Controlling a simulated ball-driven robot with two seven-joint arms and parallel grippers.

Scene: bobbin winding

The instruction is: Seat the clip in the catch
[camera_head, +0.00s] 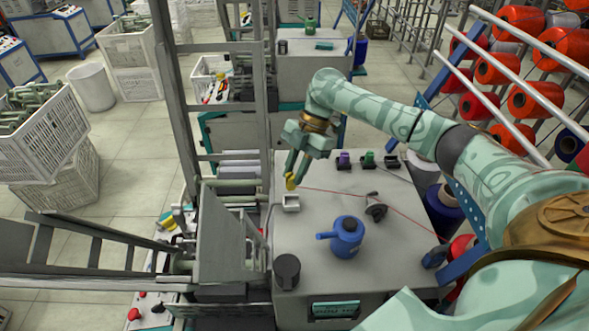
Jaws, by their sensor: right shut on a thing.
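My right gripper (292,172) reaches over the grey table of the machine from the right, pointing down. It is shut on a small yellow piece, likely the clip (290,182), held at its fingertips. A small pale block with a dark opening, likely the catch (291,205), sits on the table just below the yellow piece. A small gap seems to show between them, but I cannot tell the exact height. My left gripper is not in view.
A blue oil can (347,238) and a dark cup (287,271) stand on the grey table (310,225). A black hooked part (376,208) lies near a red thread (400,212). Small spools (367,160) line the back. A grey frame (222,240) rises at left.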

